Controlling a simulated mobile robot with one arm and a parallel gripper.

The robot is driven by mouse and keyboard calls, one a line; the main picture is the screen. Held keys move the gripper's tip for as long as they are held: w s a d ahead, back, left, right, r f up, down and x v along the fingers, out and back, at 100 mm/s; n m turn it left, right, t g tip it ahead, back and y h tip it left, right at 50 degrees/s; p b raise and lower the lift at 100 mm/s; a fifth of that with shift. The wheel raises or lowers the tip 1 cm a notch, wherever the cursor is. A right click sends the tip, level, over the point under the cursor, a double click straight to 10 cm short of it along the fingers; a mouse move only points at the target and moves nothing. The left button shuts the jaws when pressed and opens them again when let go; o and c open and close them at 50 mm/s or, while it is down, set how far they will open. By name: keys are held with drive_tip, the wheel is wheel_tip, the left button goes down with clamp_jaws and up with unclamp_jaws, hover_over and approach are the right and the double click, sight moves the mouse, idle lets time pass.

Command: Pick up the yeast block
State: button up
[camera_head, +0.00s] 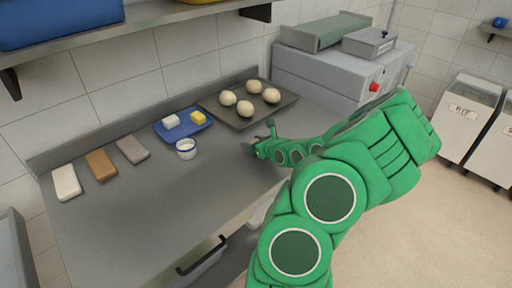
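No label marks the yeast block. A pale off-white cube (171,121) and a yellow cube (198,118) sit on a small blue tray (184,130) on the steel counter. Three flat bars lie further left on the counter: white (66,182), brown (100,164) and grey (132,149). I cannot tell for certain which of these is the yeast. My gripper (257,136) is over the counter, right of the blue tray and in front of the dark baking tray. Its two fingers look spread, with nothing visible between them. It is apart from the cubes and bars.
A small white cup with a blue rim (186,153) stands just in front of the blue tray. A dark baking tray (243,121) holds several dough balls. A grey machine (323,75) stands at the right end. A shelf (150,27) overhangs the back. The front counter is clear.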

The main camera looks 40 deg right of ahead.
drive_tip(key=c, duration=0.7)
drive_tip(key=shift+r, duration=5)
